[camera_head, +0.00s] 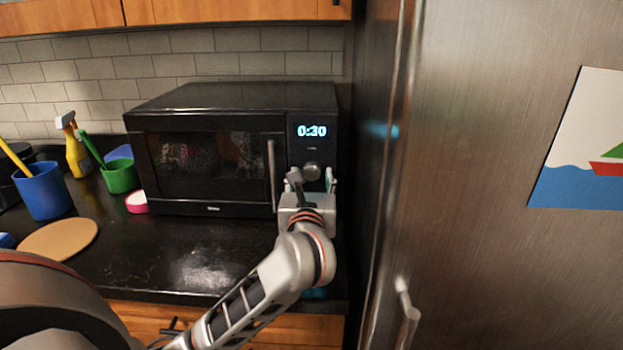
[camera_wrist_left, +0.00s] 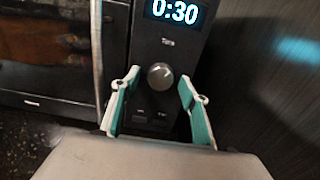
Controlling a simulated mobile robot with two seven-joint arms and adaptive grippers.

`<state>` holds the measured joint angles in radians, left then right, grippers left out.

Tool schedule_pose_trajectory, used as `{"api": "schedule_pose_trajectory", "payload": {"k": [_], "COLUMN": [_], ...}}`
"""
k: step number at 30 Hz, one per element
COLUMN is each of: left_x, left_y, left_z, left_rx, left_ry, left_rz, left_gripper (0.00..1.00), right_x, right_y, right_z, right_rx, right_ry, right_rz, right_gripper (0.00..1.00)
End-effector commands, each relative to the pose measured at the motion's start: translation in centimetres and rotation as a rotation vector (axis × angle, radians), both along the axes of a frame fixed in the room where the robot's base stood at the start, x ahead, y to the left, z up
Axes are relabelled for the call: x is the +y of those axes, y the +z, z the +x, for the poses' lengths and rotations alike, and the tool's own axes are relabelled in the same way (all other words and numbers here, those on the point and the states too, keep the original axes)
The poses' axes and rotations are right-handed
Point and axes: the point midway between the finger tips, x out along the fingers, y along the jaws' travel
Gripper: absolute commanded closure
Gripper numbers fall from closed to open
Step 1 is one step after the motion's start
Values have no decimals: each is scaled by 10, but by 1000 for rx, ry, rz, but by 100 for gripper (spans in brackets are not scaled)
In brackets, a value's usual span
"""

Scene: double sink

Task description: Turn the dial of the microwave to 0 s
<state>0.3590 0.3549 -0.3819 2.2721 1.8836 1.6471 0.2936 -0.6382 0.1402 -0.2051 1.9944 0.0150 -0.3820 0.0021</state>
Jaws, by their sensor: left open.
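The black microwave (camera_head: 208,150) stands on the counter against the tiled wall, its door shut. Its blue display (camera_head: 312,131) reads 0:30, and the same reading shows in the left wrist view (camera_wrist_left: 175,11). The round silver dial (camera_wrist_left: 160,76) is below the display on the control panel; in the head view the dial (camera_head: 312,171) is just above my gripper. My left gripper (camera_wrist_left: 158,95) is open, with one teal-padded finger on either side of the dial and visible gaps to both. In the head view my left gripper (camera_head: 312,182) is in front of the panel. My right gripper is not in view.
A steel fridge (camera_head: 480,200) stands close on the right of the microwave. The vertical door handle (camera_head: 272,175) is just left of the panel. Cups (camera_head: 42,192), a yellow spray bottle (camera_head: 76,150) and a round board (camera_head: 58,240) are on the left counter.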

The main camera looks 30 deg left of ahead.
Motion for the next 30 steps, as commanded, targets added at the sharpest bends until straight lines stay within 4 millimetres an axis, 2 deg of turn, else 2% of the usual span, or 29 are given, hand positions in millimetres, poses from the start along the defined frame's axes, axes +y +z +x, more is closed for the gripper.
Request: {"api": "schedule_pose_trajectory", "payload": {"k": [4, 5, 6, 9, 20, 30], "left_x": [0, 0, 0, 0, -1, -2], "left_y": [0, 0, 0, 0, -2, -5], "left_z": [0, 0, 0, 0, 0, 1], "left_rx": [0, 0, 0, 1, -20, -129], "left_ry": [0, 0, 0, 0, -1, -1], "left_rz": [0, 0, 0, 1, -35, -218], "left_gripper": [55, 61, 71, 94, 94, 94], "right_x": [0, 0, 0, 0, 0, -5], "right_y": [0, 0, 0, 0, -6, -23], "right_z": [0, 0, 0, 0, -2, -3], "right_rx": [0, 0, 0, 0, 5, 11], "right_ry": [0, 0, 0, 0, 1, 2], "right_rz": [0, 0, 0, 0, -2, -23], "right_gripper": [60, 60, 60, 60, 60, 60]}}
